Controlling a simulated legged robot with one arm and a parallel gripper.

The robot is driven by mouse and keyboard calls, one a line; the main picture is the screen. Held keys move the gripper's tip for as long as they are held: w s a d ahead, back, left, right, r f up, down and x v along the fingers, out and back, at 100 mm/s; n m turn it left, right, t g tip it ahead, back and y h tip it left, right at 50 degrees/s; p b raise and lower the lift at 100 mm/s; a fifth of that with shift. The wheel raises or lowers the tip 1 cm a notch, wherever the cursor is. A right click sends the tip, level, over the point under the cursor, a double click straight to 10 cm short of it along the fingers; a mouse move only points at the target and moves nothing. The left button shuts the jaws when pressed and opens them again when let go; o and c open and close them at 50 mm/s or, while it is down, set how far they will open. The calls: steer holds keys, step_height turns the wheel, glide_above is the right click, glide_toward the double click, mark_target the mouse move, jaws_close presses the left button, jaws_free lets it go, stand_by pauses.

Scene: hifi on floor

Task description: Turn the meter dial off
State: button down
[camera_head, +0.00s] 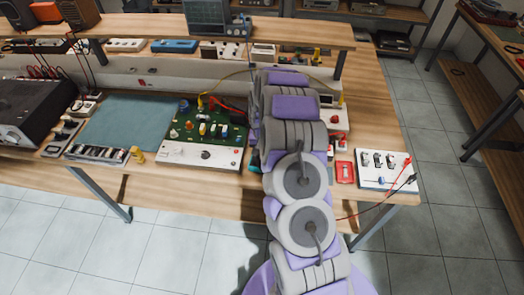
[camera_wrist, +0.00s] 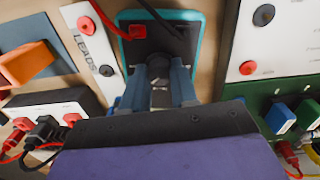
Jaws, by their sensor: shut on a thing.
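The meter (camera_wrist: 130,52), black with a teal rim, lies in the upper middle of the wrist view. Red and black leads cross its far part. My gripper (camera_wrist: 159,92) is over the meter, its two fingers shut on the meter's dial (camera_wrist: 158,68), a dark round knob. The fingers hide much of the dial, so its setting cannot be read. In the head view my arm covers the gripper and most of the meter; only a teal edge (camera_head: 255,161) shows beside the arm.
A white panel with a green circuit board (camera_head: 208,125) is left of my arm. A white switch box (camera_head: 386,168) with leads is at the right table edge. In the wrist view an orange block (camera_wrist: 25,65) and red plugs are left of the meter.

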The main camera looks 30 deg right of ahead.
steer(key=n, duration=0.3)
steer(key=shift+n, duration=0.4)
steer(key=n, duration=0.3)
steer(key=shift+n, duration=0.3)
steer(key=n, duration=0.6)
steer(key=n+b, duration=0.1)
steer(key=n, duration=0.5)
steer(key=shift+n, duration=0.3)
steer(key=n+b, duration=0.1)
steer(key=n, duration=0.5)
steer(key=shift+n+b, duration=0.3)
steer(key=shift+b, duration=0.05)
steer(key=shift+n, duration=0.3)
steer(key=c, duration=0.9)
jaws_free()
steer(key=shift+o, duration=0.2)
